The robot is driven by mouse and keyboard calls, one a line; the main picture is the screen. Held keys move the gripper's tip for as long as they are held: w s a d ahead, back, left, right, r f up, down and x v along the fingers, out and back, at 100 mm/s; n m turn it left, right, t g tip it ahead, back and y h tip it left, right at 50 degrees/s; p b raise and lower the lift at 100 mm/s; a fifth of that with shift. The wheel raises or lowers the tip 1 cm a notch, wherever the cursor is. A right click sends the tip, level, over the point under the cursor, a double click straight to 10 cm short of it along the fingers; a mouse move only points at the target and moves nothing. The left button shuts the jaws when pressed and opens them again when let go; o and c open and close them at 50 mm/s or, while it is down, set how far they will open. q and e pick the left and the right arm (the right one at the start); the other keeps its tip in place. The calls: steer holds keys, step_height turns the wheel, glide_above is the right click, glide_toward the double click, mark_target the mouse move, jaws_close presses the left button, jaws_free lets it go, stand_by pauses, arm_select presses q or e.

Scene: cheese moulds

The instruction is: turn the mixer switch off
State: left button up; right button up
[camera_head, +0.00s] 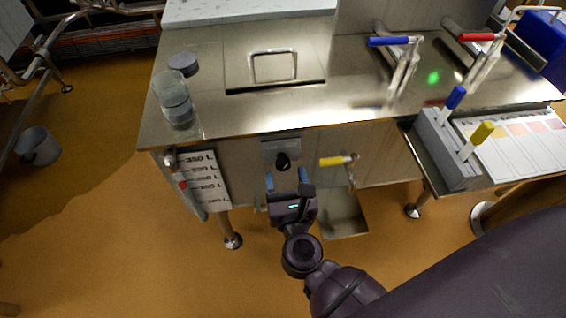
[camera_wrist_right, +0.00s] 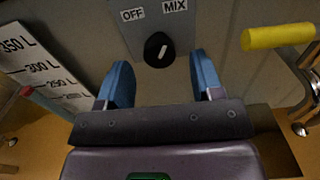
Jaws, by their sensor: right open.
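The mixer switch (camera_head: 283,161) is a black round knob on a grey plate on the front of the steel vat (camera_head: 230,152). In the right wrist view the knob (camera_wrist_right: 159,50) has a white pointer mark that leans slightly right, towards the MIX label (camera_wrist_right: 174,6) rather than the OFF label (camera_wrist_right: 132,14). My right gripper (camera_head: 287,182) is open and empty just in front of and below the knob. In the wrist view its blue fingers (camera_wrist_right: 162,82) stand apart on either side of the knob, with no contact visible. My left gripper is out of view.
A yellow-handled valve (camera_head: 335,161) sticks out right of the switch. A litre scale (camera_head: 203,180) is on the left. A side shelf with a grey holder (camera_head: 443,150) with blue and yellow handles stands right. A glass jar (camera_head: 175,100) stands on the vat top.

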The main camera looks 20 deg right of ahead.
mark_target(284, 168)
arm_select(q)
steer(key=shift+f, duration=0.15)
arm_select(e)
steer(key=shift+x, duration=1.8)
